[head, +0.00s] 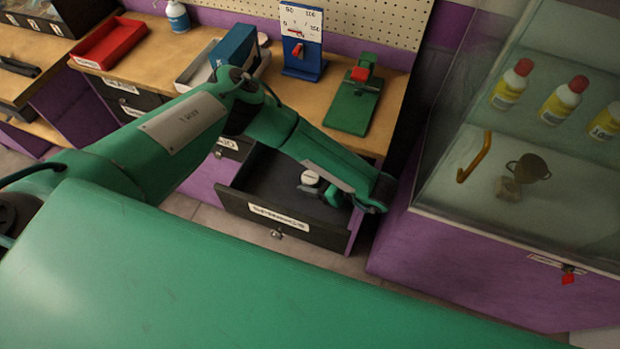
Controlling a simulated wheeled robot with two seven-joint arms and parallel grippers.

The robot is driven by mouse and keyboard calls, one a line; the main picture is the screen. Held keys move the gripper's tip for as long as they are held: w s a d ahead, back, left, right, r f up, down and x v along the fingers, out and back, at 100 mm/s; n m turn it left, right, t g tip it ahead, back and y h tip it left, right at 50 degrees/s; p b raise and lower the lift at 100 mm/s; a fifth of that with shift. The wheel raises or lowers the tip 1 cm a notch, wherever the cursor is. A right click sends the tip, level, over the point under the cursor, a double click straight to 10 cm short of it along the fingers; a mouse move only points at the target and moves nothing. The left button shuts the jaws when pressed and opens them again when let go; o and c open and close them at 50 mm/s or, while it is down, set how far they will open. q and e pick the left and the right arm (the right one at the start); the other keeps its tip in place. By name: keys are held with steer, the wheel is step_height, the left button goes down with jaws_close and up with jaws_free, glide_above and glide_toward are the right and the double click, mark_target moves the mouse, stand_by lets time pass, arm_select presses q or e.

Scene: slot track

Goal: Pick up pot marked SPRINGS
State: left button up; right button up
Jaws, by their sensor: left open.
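A small round pot with a white top (310,178) stands in the open drawer (285,227) below the workbench. Any marking on the pot is too small to read. The drawer front bears a white label whose lettering I cannot read surely. My left arm reaches over the bench edge and bends down at the drawer's right side. My left gripper (329,193) is open, low inside the drawer, just right of the pot. Its fingers are small and partly hidden, and I cannot tell whether they touch the pot. My right gripper is not in view.
The bench holds a red tray (108,43), a blue box (234,50), a gauge stand (301,40) and a green tool (354,100). A glass cabinet (540,130) with several bottles stands close on the right. The drawer's walls surround the gripper.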

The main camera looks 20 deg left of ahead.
arm_select(q)
steer(key=shift+a+f, duration=0.1)
steer(key=c, duration=1.1)
